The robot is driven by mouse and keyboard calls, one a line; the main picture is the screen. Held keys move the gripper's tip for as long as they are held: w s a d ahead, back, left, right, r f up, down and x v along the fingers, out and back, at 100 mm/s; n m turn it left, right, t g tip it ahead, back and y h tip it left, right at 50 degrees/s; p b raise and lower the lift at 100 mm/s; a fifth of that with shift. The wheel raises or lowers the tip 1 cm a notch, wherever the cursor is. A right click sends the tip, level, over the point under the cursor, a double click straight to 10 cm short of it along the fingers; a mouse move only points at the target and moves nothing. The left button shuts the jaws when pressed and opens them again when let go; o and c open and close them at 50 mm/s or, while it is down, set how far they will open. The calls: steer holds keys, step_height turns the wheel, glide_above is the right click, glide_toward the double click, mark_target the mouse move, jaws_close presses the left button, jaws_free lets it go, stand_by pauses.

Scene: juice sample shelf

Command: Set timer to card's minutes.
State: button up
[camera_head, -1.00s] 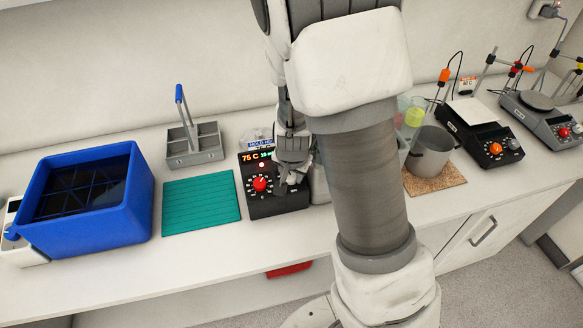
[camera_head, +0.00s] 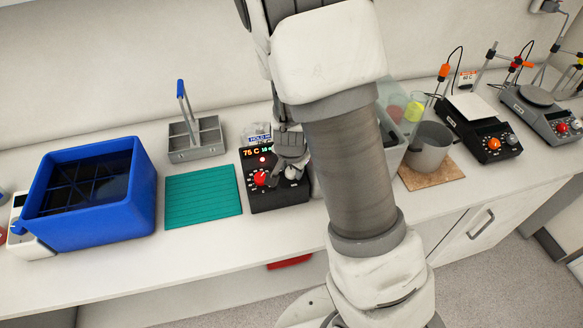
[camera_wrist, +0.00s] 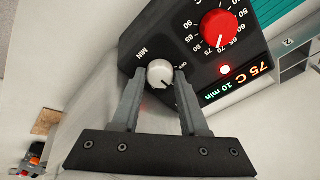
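The black heating block (camera_head: 280,197) stands on the bench, with a red knob (camera_head: 261,179) and a white knob under my gripper. In the wrist view the white MIN knob (camera_wrist: 160,73) lies between the fingertips of my gripper (camera_wrist: 160,76), one finger on each side. Whether the fingers press on the knob or stand just clear cannot be told. The lit display (camera_wrist: 236,83) reads 75 C and 10 min. A small card (camera_head: 259,139) behind the block starts with "HOLD"; the rest is too small or hidden. My gripper also shows in the head view (camera_head: 291,167).
Left of the block are a teal mat (camera_head: 203,195), a blue bin (camera_head: 139,205) and a grey caddy (camera_head: 197,153). Right of my arm are a grey pot (camera_head: 430,150) on a cork mat (camera_head: 432,176) and two stirrers (camera_head: 484,135). The bench front is clear.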

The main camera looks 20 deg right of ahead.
steer(key=shift+o, duration=0.4)
steer(key=p+v, duration=0.7)
steer(key=v, duration=1)
steer(key=shift+r, duration=0.15)
steer(key=shift+s, duration=0.1)
